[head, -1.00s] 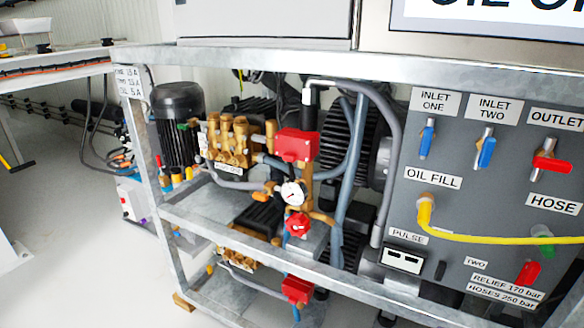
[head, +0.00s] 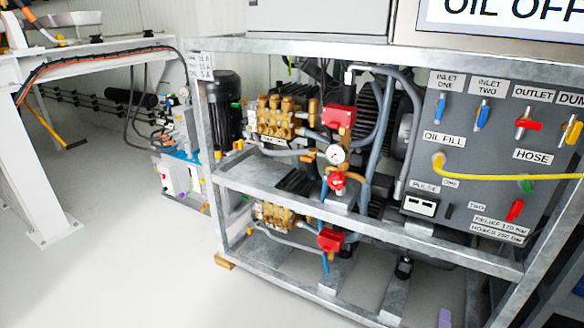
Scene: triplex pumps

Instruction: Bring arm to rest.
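Neither of my grippers and neither of my arms shows in the head view. The pump rack (head: 370,230), a grey metal frame, fills the middle and right. Inside it are brass pump heads (head: 278,120), red valve blocks (head: 340,117) and a round gauge (head: 336,154). Its grey panel (head: 465,150) carries blue inlet levers (head: 482,117), a red outlet lever (head: 527,125) and a yellow hose (head: 500,174) at the oil fill port.
A white steel bench (head: 90,60) with cables along its edge stands at the left, its leg (head: 40,180) bolted to the floor. The light floor (head: 120,270) at front left is clear.

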